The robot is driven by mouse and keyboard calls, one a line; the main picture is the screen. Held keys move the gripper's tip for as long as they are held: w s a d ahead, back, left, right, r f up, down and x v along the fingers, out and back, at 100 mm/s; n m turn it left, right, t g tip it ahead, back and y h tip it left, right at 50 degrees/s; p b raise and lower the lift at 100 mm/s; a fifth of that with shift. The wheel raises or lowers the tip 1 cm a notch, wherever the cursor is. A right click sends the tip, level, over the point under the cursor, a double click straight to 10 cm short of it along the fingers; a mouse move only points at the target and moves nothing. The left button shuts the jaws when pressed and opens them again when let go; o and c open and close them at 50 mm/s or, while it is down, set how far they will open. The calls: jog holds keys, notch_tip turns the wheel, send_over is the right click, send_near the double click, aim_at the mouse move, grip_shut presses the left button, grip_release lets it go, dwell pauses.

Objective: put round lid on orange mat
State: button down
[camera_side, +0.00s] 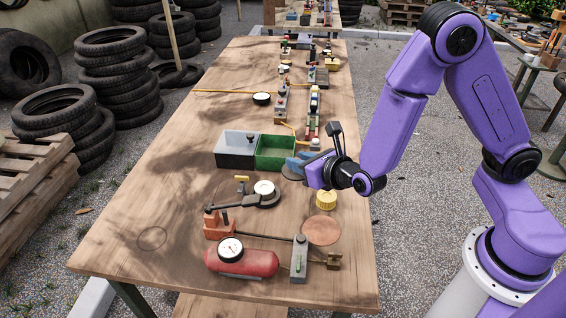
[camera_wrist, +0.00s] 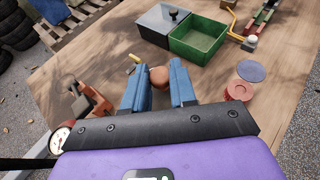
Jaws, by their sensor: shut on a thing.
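My gripper (camera_side: 301,167) is above the table, just in front of the green bin. In the wrist view its two blue fingers (camera_wrist: 160,86) are shut on a brown rounded thing, the round lid (camera_wrist: 159,76), which is partly hidden between them. In the side view a dark disc edge (camera_side: 292,170) shows at the fingertips; I cannot tell whether it is the same thing. A flat orange-brown round mat (camera_side: 322,230) lies on the table towards the near right, apart from the gripper. I cannot make out this mat for certain in the wrist view.
A yellow ribbed cap (camera_side: 326,200) stands just beyond the mat. A grey box (camera_side: 236,161) and the green bin (camera_side: 277,164) stand behind. A red tank with a gauge (camera_side: 241,261) and an orange bracket (camera_side: 219,224) are near left. The wrist view shows a red round piece (camera_wrist: 240,90).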

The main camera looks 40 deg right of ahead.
jog(key=d+r+m+h, duration=0.3)
jog(key=d+r+h, duration=0.1)
jog(key=d+r, duration=0.7)
jog(key=shift+s+a+f+n+y, duration=0.6)
jog(key=shift+s+a+f, duration=0.95)
jog(key=shift+f, duration=2.6)
jog(key=shift+s+a+f+n+y, duration=0.6)
jog(key=shift+s+a+f, duration=0.9)
jog(key=shift+f, duration=2.65)
jog(key=shift+s+a+f+n+y, duration=0.3)
jog(key=shift+s+a+f+y, duration=0.9)
jog(key=shift+f, duration=2.95)
jog(key=shift+s+a+f+h, duration=0.2)
jog(key=shift+a+f+h, duration=0.25)
jog(key=shift+f, duration=0.2)
jog(key=c, duration=0.9)
grip_release()
